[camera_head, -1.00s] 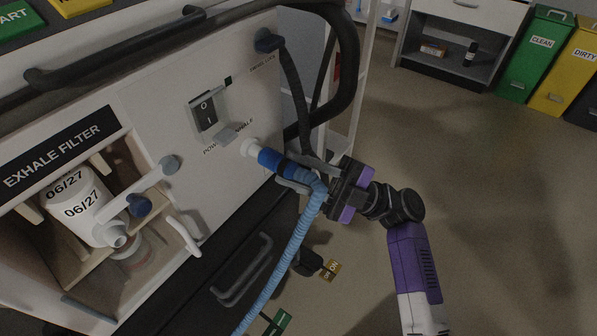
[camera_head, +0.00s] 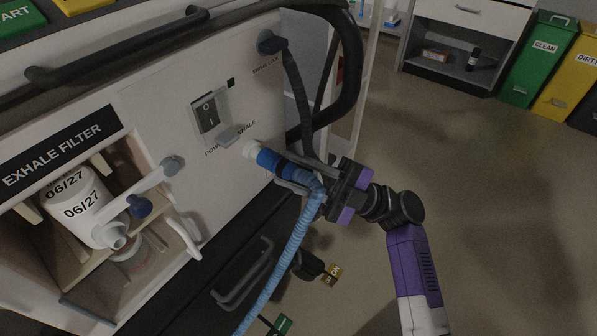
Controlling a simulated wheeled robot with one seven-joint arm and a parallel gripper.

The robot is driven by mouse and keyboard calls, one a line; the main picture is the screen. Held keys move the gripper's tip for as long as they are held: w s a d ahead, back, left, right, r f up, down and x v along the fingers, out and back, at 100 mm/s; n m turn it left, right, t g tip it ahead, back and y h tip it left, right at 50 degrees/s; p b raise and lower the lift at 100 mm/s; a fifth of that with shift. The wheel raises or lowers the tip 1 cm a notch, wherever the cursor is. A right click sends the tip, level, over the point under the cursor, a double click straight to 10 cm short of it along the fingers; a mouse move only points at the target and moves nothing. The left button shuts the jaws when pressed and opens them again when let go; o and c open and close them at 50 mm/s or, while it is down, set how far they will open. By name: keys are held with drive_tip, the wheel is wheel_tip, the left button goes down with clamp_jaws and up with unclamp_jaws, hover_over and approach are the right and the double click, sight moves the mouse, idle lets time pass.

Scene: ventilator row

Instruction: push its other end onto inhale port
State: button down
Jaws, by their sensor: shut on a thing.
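The inhale port (camera_head: 251,149) is a short pale stub on the white ventilator panel, beside a partly hidden label ending in "HALE". A light blue corrugated hose (camera_head: 282,257) ends in a dark blue cuff (camera_head: 275,161). The cuff is in line with the port and appears to meet it; how far it sits over the stub I cannot tell. The hose hangs down from my gripper to the bottom edge. Its far end is out of view.
The exhale filter bay (camera_head: 62,270) is open at left, with a white canister (camera_head: 85,207) inside. A power switch (camera_head: 207,113) and a dark cable (camera_head: 293,85) are above the port. A black handle (camera_head: 243,277) is below. Open floor (camera_head: 490,220) lies at right.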

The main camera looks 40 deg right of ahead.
drive_tip(key=shift+w+a+b, duration=0.3)
drive_tip(key=shift+w+b, duration=0.25)
drive_tip(key=shift+w, duration=0.3)
idle(0.8)
drive_tip(key=c, duration=1)
unclamp_jaws()
drive_tip(key=shift+c, duration=0.2)
drive_tip(key=shift+d+f, duration=0.1)
drive_tip(key=v, duration=0.7)
drive_tip(key=shift+s+d+f, duration=0.15)
drive_tip(key=shift+s+d, duration=0.05)
drive_tip(key=shift+d, duration=0.1)
